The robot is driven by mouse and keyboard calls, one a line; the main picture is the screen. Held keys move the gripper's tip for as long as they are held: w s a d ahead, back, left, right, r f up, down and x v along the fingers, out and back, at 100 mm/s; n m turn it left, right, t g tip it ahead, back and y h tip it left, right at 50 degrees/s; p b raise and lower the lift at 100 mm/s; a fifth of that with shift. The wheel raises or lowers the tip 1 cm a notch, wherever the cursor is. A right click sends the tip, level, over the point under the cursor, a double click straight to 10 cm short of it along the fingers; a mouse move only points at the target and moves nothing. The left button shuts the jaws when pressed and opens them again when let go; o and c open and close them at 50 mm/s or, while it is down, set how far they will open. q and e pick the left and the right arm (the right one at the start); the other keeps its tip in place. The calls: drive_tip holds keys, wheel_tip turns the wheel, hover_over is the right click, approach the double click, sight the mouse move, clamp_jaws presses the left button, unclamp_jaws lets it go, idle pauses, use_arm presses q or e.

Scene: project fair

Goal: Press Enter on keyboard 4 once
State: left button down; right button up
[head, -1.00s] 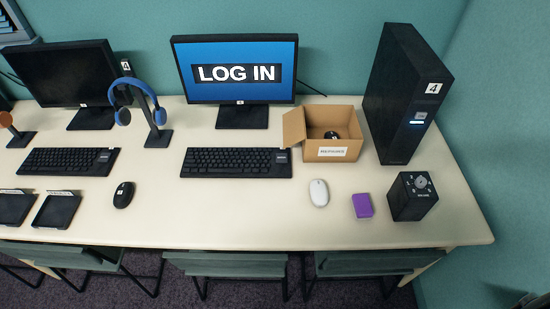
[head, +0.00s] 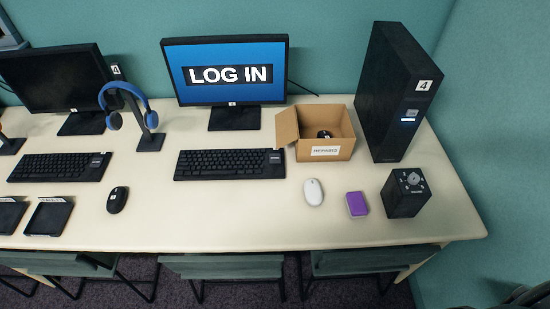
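A black keyboard (head: 230,164) lies on the table in front of a lit monitor (head: 226,75) that reads "LOG IN" on blue. A small label sits at the keyboard's upper right end, too small to read. A second black keyboard (head: 60,167) lies to the left, before a dark monitor (head: 55,78). A black computer tower (head: 398,95) marked 4 stands at the right.
An open cardboard box (head: 327,152) labelled REPAIRS, a white mouse (head: 313,192), a purple block (head: 357,204) and a black cube (head: 405,193) stand right of the keyboard. A blue headset (head: 113,120) hangs on a stand. Chairs (head: 215,266) line the front edge. The table before the keyboard is clear.

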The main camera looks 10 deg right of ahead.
clamp_jaws()
drive_tip(key=shift+a, duration=0.1)
idle(1.2)
